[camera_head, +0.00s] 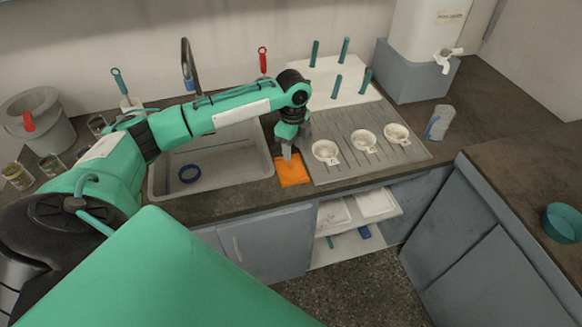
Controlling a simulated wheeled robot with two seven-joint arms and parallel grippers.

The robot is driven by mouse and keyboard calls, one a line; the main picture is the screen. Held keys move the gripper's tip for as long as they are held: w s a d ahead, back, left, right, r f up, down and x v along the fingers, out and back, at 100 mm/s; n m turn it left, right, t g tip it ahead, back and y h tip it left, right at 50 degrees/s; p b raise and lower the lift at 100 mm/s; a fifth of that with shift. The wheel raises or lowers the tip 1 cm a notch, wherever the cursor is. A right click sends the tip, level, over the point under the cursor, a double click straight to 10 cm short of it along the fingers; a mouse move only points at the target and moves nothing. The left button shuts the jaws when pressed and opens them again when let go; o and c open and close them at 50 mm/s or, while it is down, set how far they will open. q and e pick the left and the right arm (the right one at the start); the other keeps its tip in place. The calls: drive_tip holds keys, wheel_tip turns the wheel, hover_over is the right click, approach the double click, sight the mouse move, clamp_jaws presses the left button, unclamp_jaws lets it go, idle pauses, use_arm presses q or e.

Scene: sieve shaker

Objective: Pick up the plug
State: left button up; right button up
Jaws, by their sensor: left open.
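My left gripper (287,152) points down over the orange cloth (293,174), beside the right rim of the sink. Its jaws are open; their tips are small and I cannot tell whether they touch the cloth. I cannot pick out a plug with certainty; one may be hidden under or behind the gripper. In the sink basin (225,163) a dark blue ring (190,174) lies on the floor; I cannot tell whether it is the plug or the drain rim. My right gripper is not in view.
Three white cups (326,151) stand on the grey draining board (400,155) right of the gripper. Behind are a white rack with teal pegs (338,85) and a white tank (425,30). The tap (187,62) rises behind the sink. A grey bucket (40,122) stands far left.

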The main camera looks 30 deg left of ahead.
sight(291, 162)
use_arm(q)
drive_tip(key=shift+a+f+p, duration=0.2)
drive_tip(key=shift+f+p, duration=0.4)
drive_tip(key=shift+f, duration=2.15)
clamp_jaws()
